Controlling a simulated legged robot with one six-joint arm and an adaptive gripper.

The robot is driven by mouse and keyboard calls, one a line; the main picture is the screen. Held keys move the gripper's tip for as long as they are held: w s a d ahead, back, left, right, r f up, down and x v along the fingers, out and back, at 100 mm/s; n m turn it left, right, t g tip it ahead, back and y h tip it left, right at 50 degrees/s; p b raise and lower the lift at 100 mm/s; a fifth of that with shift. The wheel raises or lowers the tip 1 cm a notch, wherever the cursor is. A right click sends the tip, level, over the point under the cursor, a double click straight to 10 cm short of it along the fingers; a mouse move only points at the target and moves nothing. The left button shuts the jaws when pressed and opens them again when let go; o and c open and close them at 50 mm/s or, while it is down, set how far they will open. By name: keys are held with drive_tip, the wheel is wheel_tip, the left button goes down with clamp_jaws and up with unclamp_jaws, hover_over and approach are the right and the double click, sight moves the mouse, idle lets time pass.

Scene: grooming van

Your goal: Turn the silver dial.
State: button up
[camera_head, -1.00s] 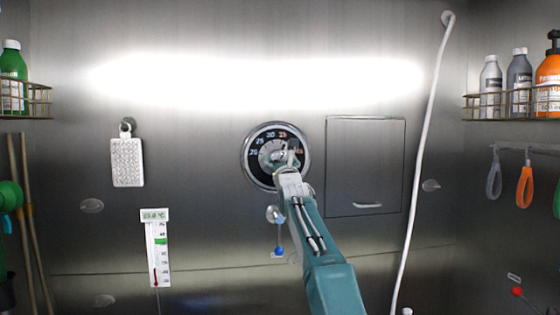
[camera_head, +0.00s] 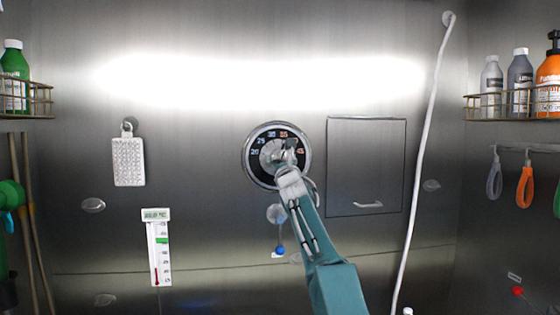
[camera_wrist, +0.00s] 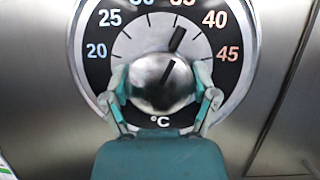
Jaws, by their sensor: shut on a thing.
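The silver dial is a round metal knob (camera_wrist: 160,85) in the middle of a black temperature scale (camera_head: 251,160) on the steel wall. In the wrist view the scale (camera_wrist: 101,48) reads from 20 to 45 °C. A short black line on the knob leans right of straight up, and a black mark on the grey ring lies between 35 and 40. My gripper (camera_wrist: 160,82) is shut on the knob, one finger on each side. In the head view my gripper (camera_head: 285,153) covers the right part of the knob.
A closed wall panel (camera_head: 366,175) is right of the scale, and a white hose (camera_head: 421,160) hangs further right. Left are a perforated white plate (camera_head: 128,162) and a thermometer (camera_head: 159,250). A small blue ball (camera_head: 280,250) hangs below. Bottle racks (camera_head: 515,107) flank the sides.

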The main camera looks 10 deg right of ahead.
drive_tip(key=shift+w+f+n+g+y, duration=0.15)
drive_tip(key=shift+n+y, duration=0.15)
drive_tip(key=shift+n, duration=0.3)
drive_tip(key=shift+f+n+g+y, duration=0.15)
drive_tip(key=shift+n+y, duration=0.15)
drive_tip(key=shift+n, duration=0.3)
drive_tip(key=o, duration=1)
drive_tip(key=shift+a+r, duration=0.1)
drive_tip(key=shift+r, duration=0.05)
drive_tip(key=shift+s, duration=0.2)
drive_tip(key=shift+s+f, duration=0.25)
drive_tip(key=shift+s, duration=0.35)
drive_tip(key=s+d, duration=0.1)
drive_tip(key=s, duration=1)
drive_tip(key=shift+s+d, duration=0.2)
drive_tip(key=shift+f, duration=0.1)
